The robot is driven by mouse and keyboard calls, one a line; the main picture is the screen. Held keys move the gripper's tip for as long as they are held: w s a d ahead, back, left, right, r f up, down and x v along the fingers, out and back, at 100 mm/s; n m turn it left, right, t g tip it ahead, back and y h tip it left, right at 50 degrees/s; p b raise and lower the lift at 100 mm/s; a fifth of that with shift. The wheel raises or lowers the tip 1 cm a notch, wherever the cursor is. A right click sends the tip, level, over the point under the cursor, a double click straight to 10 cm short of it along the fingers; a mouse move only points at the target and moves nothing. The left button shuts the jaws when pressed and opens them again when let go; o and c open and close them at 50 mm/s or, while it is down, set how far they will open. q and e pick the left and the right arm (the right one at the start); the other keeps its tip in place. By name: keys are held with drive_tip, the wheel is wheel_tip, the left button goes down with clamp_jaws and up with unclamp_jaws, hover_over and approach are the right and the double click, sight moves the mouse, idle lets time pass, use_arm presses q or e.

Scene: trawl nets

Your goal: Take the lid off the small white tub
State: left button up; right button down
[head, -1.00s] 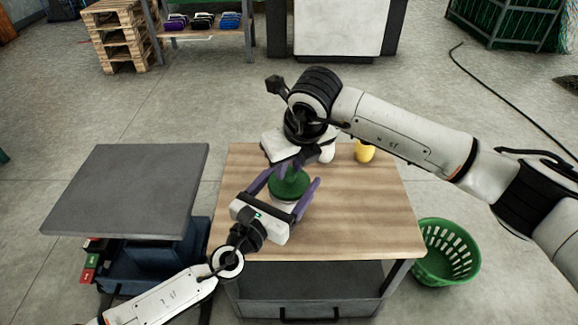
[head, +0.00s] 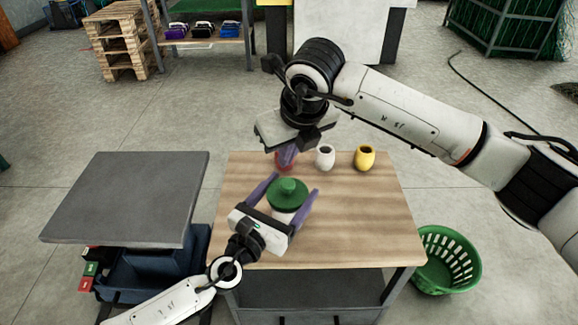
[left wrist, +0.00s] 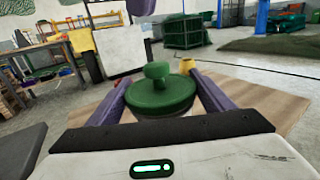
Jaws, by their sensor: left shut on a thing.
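The small white tub (head: 281,216) stands on the wooden table with its green lid (head: 288,194) on top. The lid has a round knob and also shows in the left wrist view (left wrist: 160,96). The lid hides most of the tub. My left gripper (head: 288,190) is shut on the tub, one purple finger on each side. My right gripper (head: 287,156) is above and behind the lid, apart from it. Its purple fingers overlap in the picture, so its opening is unclear.
A red cup (head: 280,166), partly hidden by my right gripper, a white cup (head: 325,157) and a yellow cup (head: 365,158) stand along the table's (head: 370,220) back. The table's right side is clear. A green basket (head: 447,262) is on the floor; a grey-topped cart (head: 125,195) stands left.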

drive_tip(key=shift+d+r, duration=0.1)
drive_tip(key=shift+d, duration=0.1)
use_arm(q)
drive_tip(key=o, duration=1.4)
drive_tip(key=shift+d, duration=0.1)
drive_tip(key=shift+o, duration=0.9)
drive_tip(key=shift+r, duration=0.15)
use_arm(e)
drive_tip(key=shift+w, duration=0.1)
